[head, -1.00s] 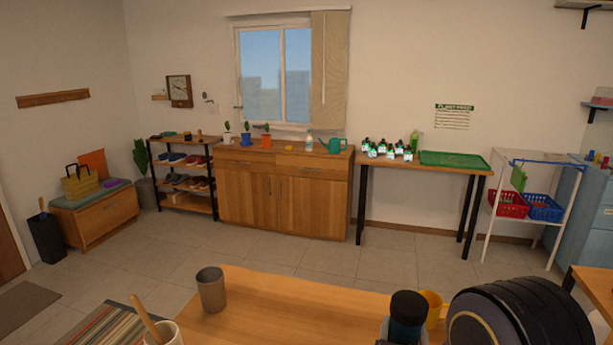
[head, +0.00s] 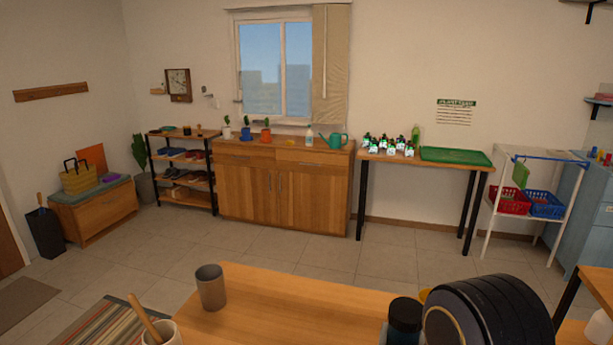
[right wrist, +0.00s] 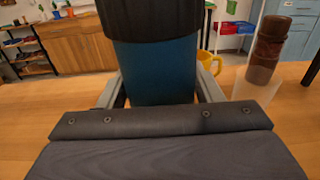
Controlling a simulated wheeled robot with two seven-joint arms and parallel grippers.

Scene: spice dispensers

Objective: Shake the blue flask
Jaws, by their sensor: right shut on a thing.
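The blue flask (right wrist: 155,72) with a black lid (right wrist: 152,18) stands upright between the grey fingers of my right gripper (right wrist: 160,88) in the right wrist view. My right gripper is shut on the flask's blue body. In the head view the flask (head: 404,322) shows at the bottom edge, mostly its dark lid, beside my black right arm. Its lower part is cut off there, and I cannot tell whether its base touches the table. My left gripper is not in view.
The wooden table (head: 280,310) bears a grey-brown cup (head: 211,288) and a pot with a wooden handle (head: 160,332). A yellow mug (right wrist: 209,62) is just behind the flask. A brown, cup-like stack (right wrist: 266,50) stands to its right. The table's middle is clear.

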